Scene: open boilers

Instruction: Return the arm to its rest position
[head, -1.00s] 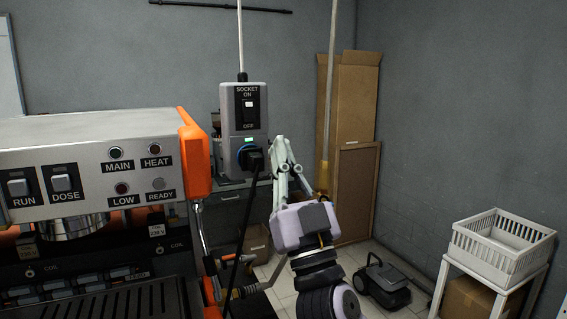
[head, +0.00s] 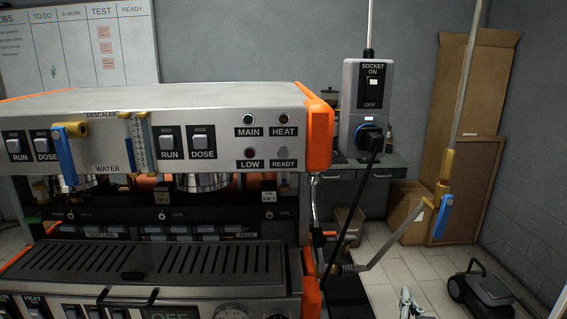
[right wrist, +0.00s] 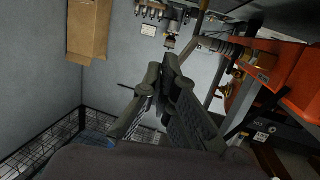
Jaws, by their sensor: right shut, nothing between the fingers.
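My right gripper (head: 408,297) shows only as a small pale tip at the bottom edge of the head view, low and to the right of the espresso machine. In the right wrist view its two dark fingers (right wrist: 168,62) come together at the tips, shut with nothing between them. It is apart from the socket box (head: 366,100), which hangs higher up with a black plug (head: 374,144) in its blue outlet and a green light lit. My left gripper is not in view.
The orange and steel espresso machine (head: 200,105) fills the left and middle. A pipe with a blue-handled valve (head: 443,215) stands at right. A black wheeled unit (head: 485,288) sits on the tiled floor. Cardboard boxes (head: 405,208) stand behind. A black cable hangs from the plug.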

